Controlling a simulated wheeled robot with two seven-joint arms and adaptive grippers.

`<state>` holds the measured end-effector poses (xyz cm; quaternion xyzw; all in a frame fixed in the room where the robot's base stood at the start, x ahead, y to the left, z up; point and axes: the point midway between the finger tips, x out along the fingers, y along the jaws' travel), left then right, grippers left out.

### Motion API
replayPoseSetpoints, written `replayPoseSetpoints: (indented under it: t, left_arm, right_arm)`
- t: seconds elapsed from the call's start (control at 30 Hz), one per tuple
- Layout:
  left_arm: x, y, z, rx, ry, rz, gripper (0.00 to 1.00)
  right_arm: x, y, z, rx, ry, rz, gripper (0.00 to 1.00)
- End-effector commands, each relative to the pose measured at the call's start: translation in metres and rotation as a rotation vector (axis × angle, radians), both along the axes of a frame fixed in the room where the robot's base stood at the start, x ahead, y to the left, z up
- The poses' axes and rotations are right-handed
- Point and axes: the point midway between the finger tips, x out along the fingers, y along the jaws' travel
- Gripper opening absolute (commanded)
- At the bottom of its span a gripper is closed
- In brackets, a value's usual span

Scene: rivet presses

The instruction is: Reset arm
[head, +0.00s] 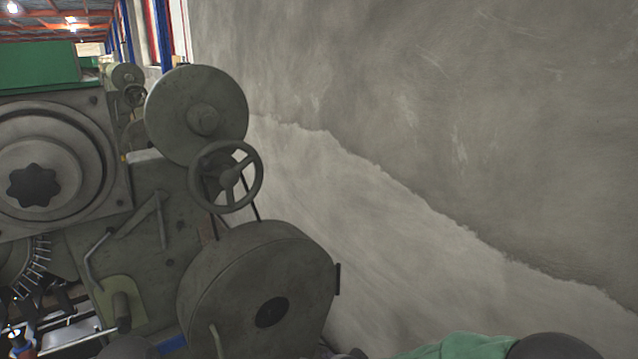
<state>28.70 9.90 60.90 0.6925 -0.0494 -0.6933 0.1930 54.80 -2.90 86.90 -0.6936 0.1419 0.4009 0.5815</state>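A grey-green rivet press (150,215) fills the left half of the head view. It has a round drum with a dark star-shaped knob (34,186), an upper disc (196,115), a spoked handwheel (226,176) and a large lower wheel housing (262,285). A thin bent lever (95,258) stands out from its front. Neither of my grippers can be made out. Dark rounded shapes are cut off at the bottom edge, and I cannot tell whether they are parts of my arms.
A bare concrete wall (430,130) takes up the right side, close behind the press. A green shape (455,347) is cut off at the bottom. Small dark and metal parts (48,300) crowd the lower left. Another machine (128,100) stands further back.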

Motion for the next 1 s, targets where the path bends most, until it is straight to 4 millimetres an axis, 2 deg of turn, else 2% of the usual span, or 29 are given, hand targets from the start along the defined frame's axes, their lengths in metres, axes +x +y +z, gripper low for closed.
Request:
replayPoseSetpoints:
  t: [0.03,0.2,0.37,0.5,0.63,0.7,0.8,0.9,1.0]
  left_arm:
    - [0.0,0.0,0.0,0.0,0.0,0.0,0.4]
    - [0.0,0.0,0.0,0.0,0.0,0.0,0.4]
    - [0.0,0.0,0.0,0.0,0.0,0.0,0.4]
    - [0.0,0.0,0.0,0.0,0.0,0.0,0.4]
    - [0.0,0.0,0.0,0.0,0.0,0.0,0.4]
    - [0.0,0.0,0.0,0.0,0.0,0.0,0.4]
    - [0.0,0.0,0.0,0.0,0.0,0.0,0.4]
    - [0.0,0.0,0.0,0.0,0.0,0.0,0.4]
    - [0.0,0.0,0.0,0.0,0.0,0.0,0.4]
  right_arm:
    - [-0.01,-0.01,-0.027,-0.049,0.032,0.039,0.47]
    - [-0.047,-0.035,-0.098,-0.192,0.113,0.208,0.47]
    - [-0.096,-0.055,-0.158,-0.288,0.192,0.395,0.47]
    - [-0.147,-0.067,-0.203,-0.333,0.254,0.575,0.47]
    - [-0.197,-0.072,-0.234,-0.342,0.292,0.742,0.47]
    - [-0.22,-0.072,-0.245,-0.337,0.303,0.818,0.47]
    - [-0.244,-0.071,-0.254,-0.327,0.31,0.899,0.47]
    - [-0.257,-0.07,-0.259,-0.318,0.311,0.944,0.47]
    - [-0.262,-0.07,-0.26,-0.315,0.309,0.964,0.47]
